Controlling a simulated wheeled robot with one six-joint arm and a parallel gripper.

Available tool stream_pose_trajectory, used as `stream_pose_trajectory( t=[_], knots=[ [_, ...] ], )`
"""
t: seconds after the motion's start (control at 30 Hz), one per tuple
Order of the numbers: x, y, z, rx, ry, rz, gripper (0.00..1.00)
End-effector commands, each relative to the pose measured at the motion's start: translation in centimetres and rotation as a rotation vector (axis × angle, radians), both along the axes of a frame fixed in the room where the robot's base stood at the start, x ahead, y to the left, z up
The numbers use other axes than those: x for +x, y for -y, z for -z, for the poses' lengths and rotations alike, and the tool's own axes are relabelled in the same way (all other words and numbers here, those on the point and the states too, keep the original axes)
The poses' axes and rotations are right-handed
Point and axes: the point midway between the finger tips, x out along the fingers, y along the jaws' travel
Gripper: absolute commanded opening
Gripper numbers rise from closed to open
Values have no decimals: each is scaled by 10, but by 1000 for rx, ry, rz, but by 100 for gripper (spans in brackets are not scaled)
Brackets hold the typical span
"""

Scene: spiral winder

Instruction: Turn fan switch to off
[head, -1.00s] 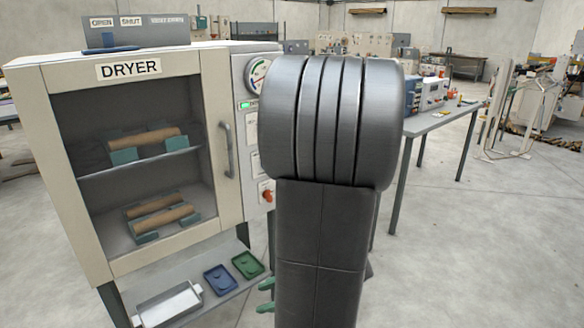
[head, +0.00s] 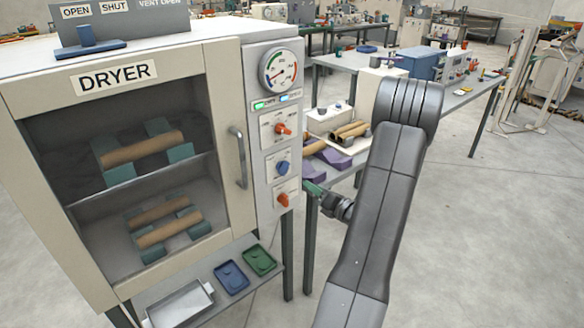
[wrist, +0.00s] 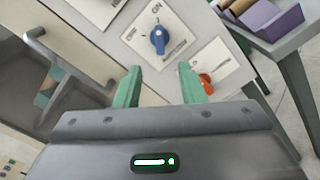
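The beige dryer (head: 222,56) has a side panel with three rotary switches: an upper orange knob (head: 283,129), a middle blue knob (head: 282,168) and a lower orange knob (head: 283,200). The small labels are too blurred in the head view to tell which is the fan switch. In the wrist view the blue knob (wrist: 160,40) lies ahead, with "ON" legible above it; the lower orange knob (wrist: 206,83) is near the right fingertip. My gripper (wrist: 161,84) has its green fingers apart with nothing between them. In the head view my gripper (head: 314,188) is just right of the panel.
The dryer's door handle (head: 238,157) stands out left of the panel. A gauge (head: 281,70) and lit indicators are above the switches. A low shelf (head: 262,284) with trays juts out below. A table (head: 447,118) with purple blocks and rolls stands close at right.

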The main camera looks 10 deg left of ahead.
Motion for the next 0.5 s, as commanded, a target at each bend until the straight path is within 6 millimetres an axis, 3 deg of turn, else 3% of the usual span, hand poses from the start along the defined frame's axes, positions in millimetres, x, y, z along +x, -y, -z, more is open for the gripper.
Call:
stream_pose_trajectory(
  t=[0.3, 0.5],
  knots=[
    [40, -56, -2, -2, 0, -6, 36],
    [61, -81, -2, -2, 1, -5, 36]
  ],
)
